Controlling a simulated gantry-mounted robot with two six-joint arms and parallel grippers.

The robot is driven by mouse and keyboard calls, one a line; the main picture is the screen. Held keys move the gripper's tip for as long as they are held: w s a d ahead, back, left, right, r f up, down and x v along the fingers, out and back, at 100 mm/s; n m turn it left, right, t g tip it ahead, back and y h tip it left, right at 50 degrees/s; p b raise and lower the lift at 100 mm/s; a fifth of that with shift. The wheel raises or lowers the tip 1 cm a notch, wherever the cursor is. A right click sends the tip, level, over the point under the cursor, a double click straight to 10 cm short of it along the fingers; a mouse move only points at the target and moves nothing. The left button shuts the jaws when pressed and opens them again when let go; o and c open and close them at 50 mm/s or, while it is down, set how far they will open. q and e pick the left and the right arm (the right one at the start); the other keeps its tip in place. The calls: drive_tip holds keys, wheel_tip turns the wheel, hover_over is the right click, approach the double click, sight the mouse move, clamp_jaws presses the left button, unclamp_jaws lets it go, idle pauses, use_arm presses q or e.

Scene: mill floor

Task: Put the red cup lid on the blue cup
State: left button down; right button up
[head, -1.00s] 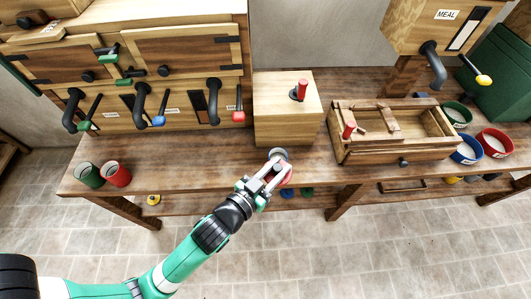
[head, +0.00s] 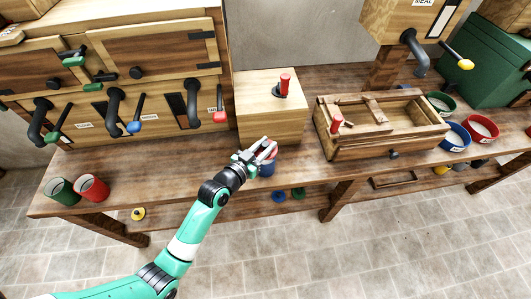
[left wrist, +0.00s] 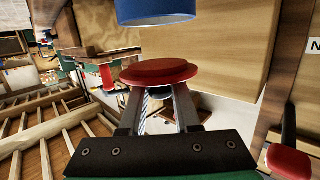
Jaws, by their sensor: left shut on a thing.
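My left gripper (head: 266,150) is shut on the red cup lid (left wrist: 158,72), a round flat disc at its fingertips. The lid also shows as a red patch at the fingertips in the head view (head: 273,152). The blue cup (head: 267,169) stands on the bench just below the gripper, in front of the pale wooden box, partly covered by gripper and lid. In the left wrist view, which looks upside down, the blue cup (left wrist: 156,10) is across a clear gap from the lid, its rim facing the lid. My right gripper is not in view.
The wooden box (head: 271,125) with a red-handled knob stands just behind. A wooden crate (head: 375,148) stands to the right, with a bowl of blue (head: 455,138) beyond. Green (head: 62,191) and red (head: 92,188) cups stand at the left end. Bench space between is clear.

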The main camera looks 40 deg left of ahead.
use_arm(q)
drive_tip(key=shift+w+a+f, duration=0.1)
drive_tip(key=shift+f, duration=0.1)
wheel_tip(320, 180, down, 3)
drive_tip(key=shift+a+f+b, duration=0.1)
drive_tip(key=shift+b, duration=0.75)
drive_tip(key=shift+f+b, duration=0.5)
drive_tip(key=shift+b, duration=0.05)
drive_tip(key=c, duration=0.6)
unclamp_jaws()
drive_tip(key=shift+r, duration=0.15)
